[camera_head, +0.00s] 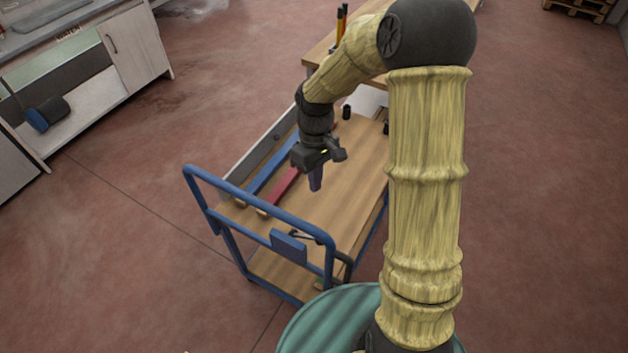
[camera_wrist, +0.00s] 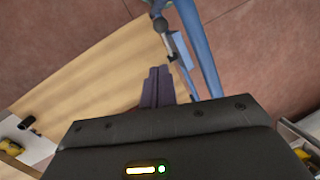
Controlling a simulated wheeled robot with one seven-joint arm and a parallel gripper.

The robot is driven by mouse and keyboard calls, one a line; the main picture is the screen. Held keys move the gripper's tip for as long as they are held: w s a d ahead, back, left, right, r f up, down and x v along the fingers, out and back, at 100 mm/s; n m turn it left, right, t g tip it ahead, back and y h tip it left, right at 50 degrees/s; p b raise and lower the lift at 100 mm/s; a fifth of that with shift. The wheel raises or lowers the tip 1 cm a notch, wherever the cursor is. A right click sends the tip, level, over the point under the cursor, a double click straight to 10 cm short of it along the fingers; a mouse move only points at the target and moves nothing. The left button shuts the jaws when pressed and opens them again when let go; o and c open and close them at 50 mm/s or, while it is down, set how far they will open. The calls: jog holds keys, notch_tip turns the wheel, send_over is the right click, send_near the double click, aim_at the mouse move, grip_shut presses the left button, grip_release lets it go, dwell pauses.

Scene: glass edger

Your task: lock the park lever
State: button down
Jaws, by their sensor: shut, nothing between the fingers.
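The park lever (camera_head: 304,236) appears as a small, thin dark bar beside a blue plate (camera_head: 288,247) at the cart's handle end. In the wrist view the lever (camera_wrist: 172,42) is a grey rod with a dark round end (camera_wrist: 160,24), close to the blue handle tube. Its exact setting is too small to tell. My gripper (camera_head: 315,188) points down over the wooden deck, farther back than the lever and apart from it. Its purple-grey fingers are together and empty; in the wrist view the fingertips (camera_wrist: 157,72) lie just short of the lever in the picture.
The cart's blue handle (camera_head: 255,208) arches at the near end of its wooden deck (camera_head: 345,205). A red bar (camera_head: 284,187) and a blue bar (camera_head: 270,168) lie along the deck's left side. A teal ribbed round top (camera_head: 325,325) stands near. Floor left of the cart is clear.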

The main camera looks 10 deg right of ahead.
jog(key=shift+a, duration=0.2)
jog(key=shift+r, duration=0.1)
jog(key=s+d+r+m+t, duration=0.5)
jog(key=s+d+m, duration=0.1)
jog(key=s, duration=0.4)
jog(key=shift+s+r+m+t+h, duration=0.15)
jog(key=shift+m+t+h, duration=0.15)
jog(key=shift+m, duration=0.3)
